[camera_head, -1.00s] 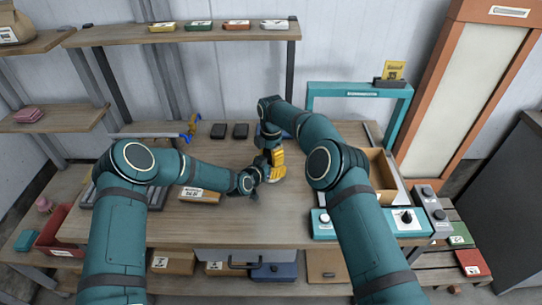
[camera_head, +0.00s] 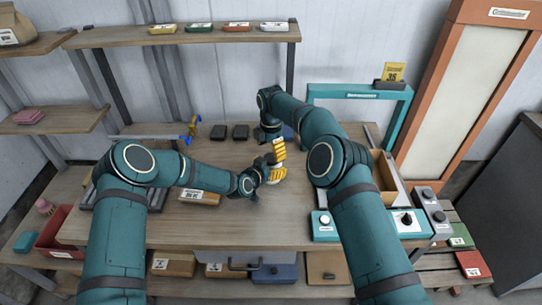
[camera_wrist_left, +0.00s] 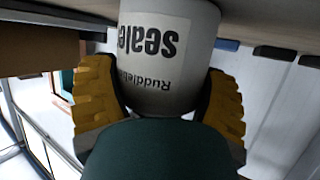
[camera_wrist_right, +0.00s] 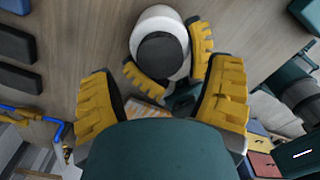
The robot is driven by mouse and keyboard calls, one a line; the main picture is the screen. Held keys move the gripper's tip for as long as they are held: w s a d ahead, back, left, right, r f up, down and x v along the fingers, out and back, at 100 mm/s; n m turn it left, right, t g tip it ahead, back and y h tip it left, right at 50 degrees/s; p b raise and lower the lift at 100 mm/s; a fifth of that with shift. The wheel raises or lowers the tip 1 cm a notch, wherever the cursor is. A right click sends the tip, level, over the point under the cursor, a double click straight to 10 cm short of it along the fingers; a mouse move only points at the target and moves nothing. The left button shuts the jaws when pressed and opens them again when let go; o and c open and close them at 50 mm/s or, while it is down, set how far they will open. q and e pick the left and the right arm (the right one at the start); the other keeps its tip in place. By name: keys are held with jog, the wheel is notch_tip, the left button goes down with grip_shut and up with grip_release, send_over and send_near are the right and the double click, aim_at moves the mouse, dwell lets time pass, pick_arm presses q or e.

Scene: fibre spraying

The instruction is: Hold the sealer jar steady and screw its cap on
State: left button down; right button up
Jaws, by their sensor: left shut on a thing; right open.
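The sealer jar (camera_wrist_left: 165,60) is a white-grey cylinder with a "sealer" label, upside down in the left wrist view. My left gripper (camera_wrist_left: 160,95) is shut around its sides. In the head view the jar is mostly hidden by the yellow fingers of my left gripper (camera_head: 275,177). In the right wrist view the jar's round white top (camera_wrist_right: 160,23) shows with a dark grey disc (camera_wrist_right: 161,54) on it; I cannot tell whether this is the cap or the opening. My right gripper (camera_wrist_right: 160,88) is open and empty, above the jar with its fingers spread.
The wooden table (camera_head: 225,228) has bare room in front of the grippers. A labelled box (camera_head: 199,197) lies left of them. Two dark blocks (camera_head: 229,132) and a blue-yellow tool (camera_head: 191,130) lie behind. A teal frame (camera_head: 360,91) and a cardboard box (camera_head: 382,172) stand at right.

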aim_at(271, 157)
jog(key=shift+r, duration=0.5)
jog(key=shift+r+n, duration=1)
jog(key=shift+r, duration=0.7)
jog(key=shift+f, duration=4.05)
jog(key=shift+c, duration=0.3)
